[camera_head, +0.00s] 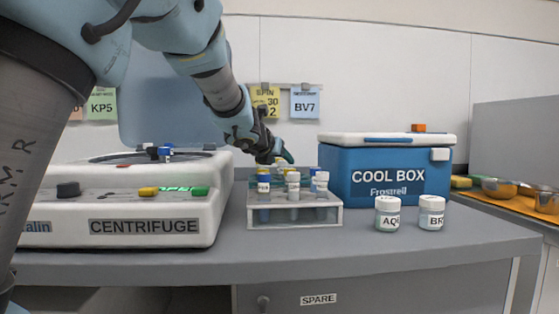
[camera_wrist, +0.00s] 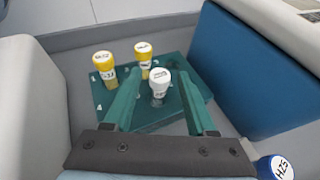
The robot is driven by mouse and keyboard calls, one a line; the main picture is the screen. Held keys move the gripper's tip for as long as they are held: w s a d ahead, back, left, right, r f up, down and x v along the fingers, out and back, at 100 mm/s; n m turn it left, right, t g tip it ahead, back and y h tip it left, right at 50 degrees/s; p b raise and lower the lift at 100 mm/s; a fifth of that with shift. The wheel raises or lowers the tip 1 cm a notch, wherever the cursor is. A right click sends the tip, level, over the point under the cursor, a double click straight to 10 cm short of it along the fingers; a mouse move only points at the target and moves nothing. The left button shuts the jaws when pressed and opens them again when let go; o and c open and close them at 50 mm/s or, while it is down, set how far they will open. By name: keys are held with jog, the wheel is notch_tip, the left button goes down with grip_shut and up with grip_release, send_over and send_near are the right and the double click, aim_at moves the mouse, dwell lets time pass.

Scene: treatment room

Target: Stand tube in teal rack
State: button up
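The teal rack (camera_wrist: 168,113) stands on the bench in the wrist view, with numbers on its top. Two yellow-capped tubes (camera_wrist: 104,66) (camera_wrist: 143,54) stand in its far part. A white-capped tube (camera_wrist: 159,86) is upright between my gripper's fingertips (camera_wrist: 158,80), with a visible gap on each side. Its lower end looks to be in the rack, but I cannot tell how deep. My gripper is open; its teal fingers reach down over the rack. In the head view my gripper (camera_head: 284,158) is behind the pale front rack, and the teal rack is mostly hidden there.
The pale front rack (camera_head: 318,216) holds several tubes; a blue-capped one (camera_wrist: 276,168) shows at the wrist view's lower right. The centrifuge (camera_head: 130,205) is to the left. The blue cool box (camera_head: 345,175) is close on the right, with two white-lidded jars (camera_head: 388,214) (camera_head: 431,213) in front.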

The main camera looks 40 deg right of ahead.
jog(key=shift+o, duration=0.2)
jog(key=shift+r, duration=0.15)
jog(key=shift+s+a+r, duration=0.1)
jog(key=v, duration=1.1)
jog(key=shift+s+a, duration=0.25)
